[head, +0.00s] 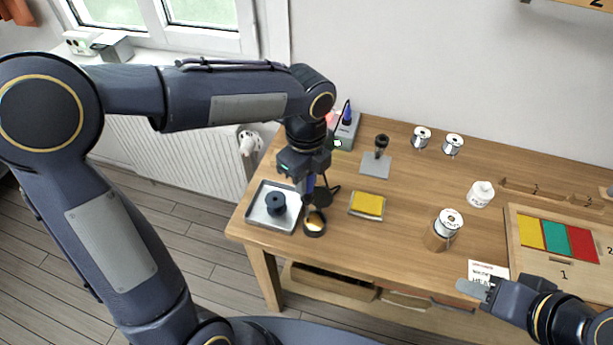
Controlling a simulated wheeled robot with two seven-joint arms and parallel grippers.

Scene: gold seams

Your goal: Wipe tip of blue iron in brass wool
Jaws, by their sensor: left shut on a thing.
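I cannot tell whether the tip touches the wool. My right gripper (474,288) is low at the right, by the table's front edge, away from these things; its finger gap is unclear.
A metal tray (259,221) with a black spool (276,204) stands left of the cup. A yellow sponge (367,204) lies to its right. Behind are a grey station (347,131) and a small stand (376,164).

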